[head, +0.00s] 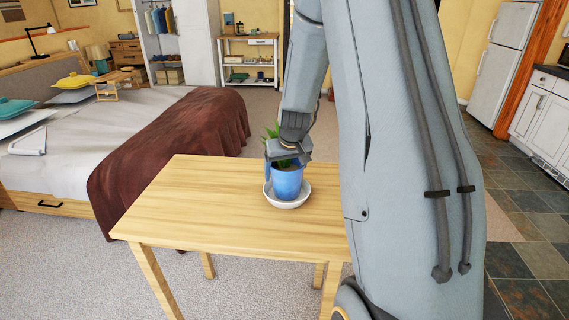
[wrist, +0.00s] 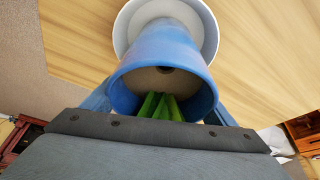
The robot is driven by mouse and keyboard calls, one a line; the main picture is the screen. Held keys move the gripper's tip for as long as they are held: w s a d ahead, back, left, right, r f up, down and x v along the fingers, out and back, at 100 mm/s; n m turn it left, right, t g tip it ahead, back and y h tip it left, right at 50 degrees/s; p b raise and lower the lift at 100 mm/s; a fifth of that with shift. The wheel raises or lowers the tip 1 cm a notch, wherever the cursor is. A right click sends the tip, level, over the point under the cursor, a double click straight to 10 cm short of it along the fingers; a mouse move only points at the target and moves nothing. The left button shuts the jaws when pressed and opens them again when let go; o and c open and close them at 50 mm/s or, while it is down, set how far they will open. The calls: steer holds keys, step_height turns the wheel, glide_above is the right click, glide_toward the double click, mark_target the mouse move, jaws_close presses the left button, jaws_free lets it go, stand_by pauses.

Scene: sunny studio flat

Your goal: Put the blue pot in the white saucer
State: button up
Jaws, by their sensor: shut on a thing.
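The blue pot (head: 287,183) holds a green plant and stands upright over the white saucer (head: 290,204) on the wooden table. In the head view its base is inside the saucer's rim. The pot (wrist: 165,52) also shows in the wrist view, with green leaves and brown soil at its mouth. The saucer (wrist: 208,32) shows around the pot's far end there. I cannot tell whether the base touches the saucer. My gripper (head: 284,158) is shut on the pot near its top, with one finger on each side. The fingertips are partly hidden.
The table (head: 190,205) is bare to the left of the saucer. A bed with a brown blanket (head: 180,137) stands behind and left of the table. My arm hides the table's right side.

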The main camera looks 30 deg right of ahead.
steer(key=shift+f, duration=0.15)
steer(key=o, duration=2)
steer(key=shift+s+r, duration=0.1)
steer(key=shift+r, duration=0.4)
steer(key=d+b+v, duration=0.1)
steer(key=b+v, duration=0.1)
steer(key=v, duration=0.9)
steer(key=s+a+f+g, duration=0.1)
steer(key=s+a+f, duration=0.1)
steer(key=s+a, duration=0.4)
steer(key=s+a+f+n+g, duration=0.1)
steer(key=s+a+f, duration=0.1)
steer(key=s+a, duration=0.4)
steer(key=s+a+f+n+g+y, duration=0.1)
steer(key=s+a+f+g, duration=0.1)
steer(key=s+a, duration=0.4)
steer(key=shift+s+f, duration=0.25)
steer(key=shift+s, duration=0.6)
steer(key=shift+s+f, duration=0.25)
steer(key=shift+s, duration=0.6)
